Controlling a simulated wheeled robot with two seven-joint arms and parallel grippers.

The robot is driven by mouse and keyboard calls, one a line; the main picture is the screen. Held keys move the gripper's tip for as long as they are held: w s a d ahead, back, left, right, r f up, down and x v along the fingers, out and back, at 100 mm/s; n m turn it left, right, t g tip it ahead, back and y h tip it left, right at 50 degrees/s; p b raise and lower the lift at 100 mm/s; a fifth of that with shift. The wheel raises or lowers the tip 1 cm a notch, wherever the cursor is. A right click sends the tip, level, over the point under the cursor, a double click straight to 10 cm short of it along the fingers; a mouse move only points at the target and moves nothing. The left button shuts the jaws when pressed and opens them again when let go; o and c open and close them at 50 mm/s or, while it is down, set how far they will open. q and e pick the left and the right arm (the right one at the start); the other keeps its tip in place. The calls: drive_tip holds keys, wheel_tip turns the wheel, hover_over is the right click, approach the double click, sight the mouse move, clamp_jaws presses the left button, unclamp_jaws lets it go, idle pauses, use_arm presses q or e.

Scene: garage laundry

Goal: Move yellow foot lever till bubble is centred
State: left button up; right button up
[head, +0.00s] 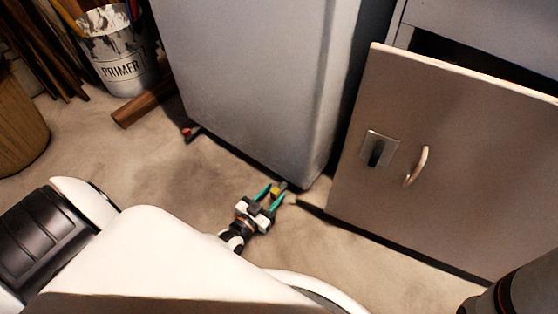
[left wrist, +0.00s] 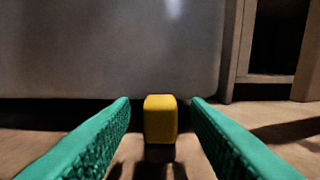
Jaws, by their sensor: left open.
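The yellow foot lever (left wrist: 160,119) sticks out low at the bottom edge of the grey appliance (left wrist: 110,45). In the head view the lever (head: 276,190) shows small at the appliance's near bottom corner. My left gripper (head: 275,196) is open near the floor, with its green fingers on either side of the lever. In the left wrist view the left gripper (left wrist: 160,106) has the lever centred between its fingertips, with a gap on both sides. No bubble level shows in either view. My right gripper is not in view.
A red foot (head: 187,133) shows at the appliance's left bottom corner. A cabinet door (head: 450,150) with a handle stands just right of the appliance. A primer bucket (head: 122,60) and a wooden piece (head: 144,104) are at the back left. Floor left of my gripper is clear.

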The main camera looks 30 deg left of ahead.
sight(278, 189)
use_arm(q)
drive_tip(key=shift+w+d+b, duration=0.15)
drive_tip(key=shift+w+b, duration=0.35)
drive_tip(key=shift+w, duration=1.3)
clamp_jaws()
